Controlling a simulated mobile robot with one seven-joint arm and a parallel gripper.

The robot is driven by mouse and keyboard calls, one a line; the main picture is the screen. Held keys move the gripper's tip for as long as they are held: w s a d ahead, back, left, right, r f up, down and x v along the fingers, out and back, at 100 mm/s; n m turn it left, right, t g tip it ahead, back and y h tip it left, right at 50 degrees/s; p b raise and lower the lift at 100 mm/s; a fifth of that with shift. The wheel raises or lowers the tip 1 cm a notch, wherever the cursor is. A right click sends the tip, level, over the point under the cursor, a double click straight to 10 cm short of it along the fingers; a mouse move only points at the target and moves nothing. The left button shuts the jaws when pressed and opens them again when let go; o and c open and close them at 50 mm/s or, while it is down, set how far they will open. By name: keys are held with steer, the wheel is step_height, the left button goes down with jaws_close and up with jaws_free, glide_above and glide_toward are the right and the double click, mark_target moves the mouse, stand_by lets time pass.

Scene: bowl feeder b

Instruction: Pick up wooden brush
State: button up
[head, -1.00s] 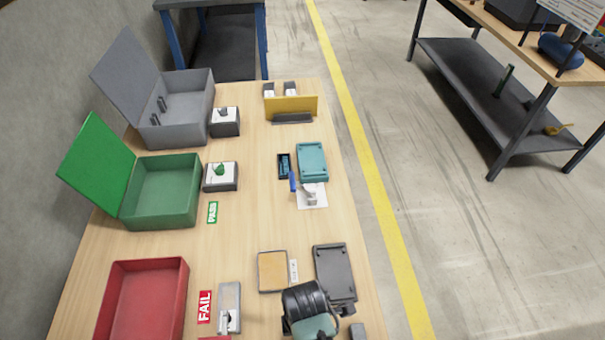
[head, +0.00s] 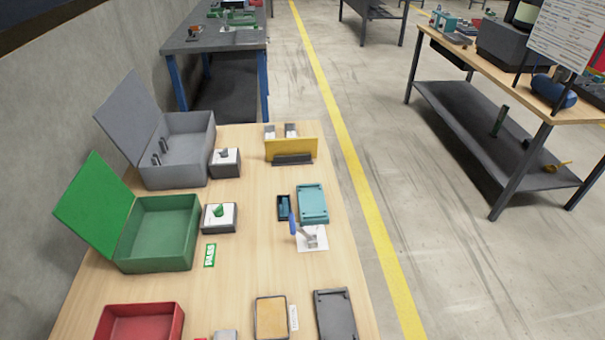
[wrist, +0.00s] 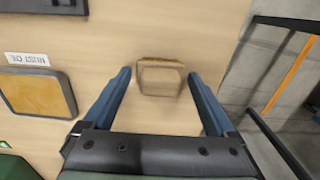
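A small brown-tan block, which looks like the wooden brush (wrist: 161,78), lies on the table in the wrist view. It is blurred and its bristles cannot be made out clearly. My gripper (wrist: 159,74) is open, with one blue finger on each side of the block. A gap shows between the block and each fingertip. How high the fingers are above the table is hard to tell. In the head view neither my gripper nor the brush is in the picture.
A tan pad in a dark frame (wrist: 38,94) with a "RUST OIL" label (wrist: 27,59) lies left of my gripper. A dark plate (head: 336,315), green box (head: 155,235), grey box (head: 182,150) and red tray (head: 140,325) stand on the table (head: 250,270). The table's edge is close on the right in the wrist view.

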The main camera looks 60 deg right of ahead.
steer(key=c, duration=1.2)
step_height(320, 180, up, 10)
steer(key=shift+r+p, duration=0.1)
steer(key=shift+p, duration=0.9)
steer(key=shift+c, duration=0.2)
steer(key=o, duration=1)
steer(key=c, duration=0.7)
